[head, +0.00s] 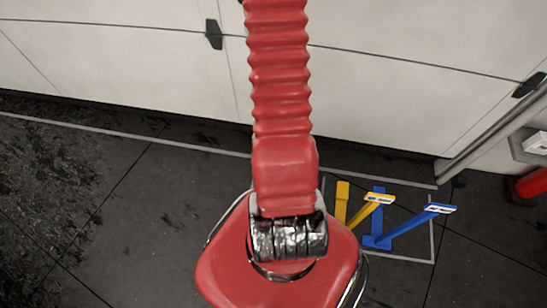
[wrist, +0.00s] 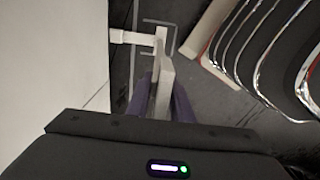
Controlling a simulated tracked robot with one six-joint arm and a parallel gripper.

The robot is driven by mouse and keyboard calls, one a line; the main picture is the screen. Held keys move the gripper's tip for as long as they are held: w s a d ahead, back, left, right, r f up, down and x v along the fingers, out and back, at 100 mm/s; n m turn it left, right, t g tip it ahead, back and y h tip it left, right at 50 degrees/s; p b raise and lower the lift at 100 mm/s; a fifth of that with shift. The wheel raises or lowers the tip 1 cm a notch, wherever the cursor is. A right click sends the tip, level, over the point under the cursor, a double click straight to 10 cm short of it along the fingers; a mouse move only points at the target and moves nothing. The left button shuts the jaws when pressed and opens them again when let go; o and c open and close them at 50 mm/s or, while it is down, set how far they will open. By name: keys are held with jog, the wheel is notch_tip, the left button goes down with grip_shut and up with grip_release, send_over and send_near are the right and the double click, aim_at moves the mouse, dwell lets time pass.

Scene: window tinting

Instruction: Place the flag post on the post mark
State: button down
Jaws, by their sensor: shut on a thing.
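In the wrist view my gripper (wrist: 163,98) has two dark purple fingers shut on a pale, narrow upright piece (wrist: 163,88), which I take for the flag post. A pale crosspiece (wrist: 130,38) sticks out to the left near its far end. Thin light lines on the dark floor (wrist: 160,22) form an outline close to that far end; it may be the post mark. I cannot tell whether the post touches the floor. In the head view the gripper and the post are hidden.
In the head view a yellow stand (head: 342,205) and a blue stand (head: 405,228) are inside a lined floor area at right. A pale panelled wall (head: 140,55) runs behind. A grey pipe (head: 490,132) and a red cylinder (head: 533,184) are at far right. Floor at left is open.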

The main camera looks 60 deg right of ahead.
jog(key=shift+f, duration=3)
jog(key=shift+f, duration=1.95)
jog(key=c, duration=1.6)
grip_release()
jog(key=shift+f, duration=0.1)
jog(key=shift+o, duration=0.2)
jog(key=shift+r, duration=6.1)
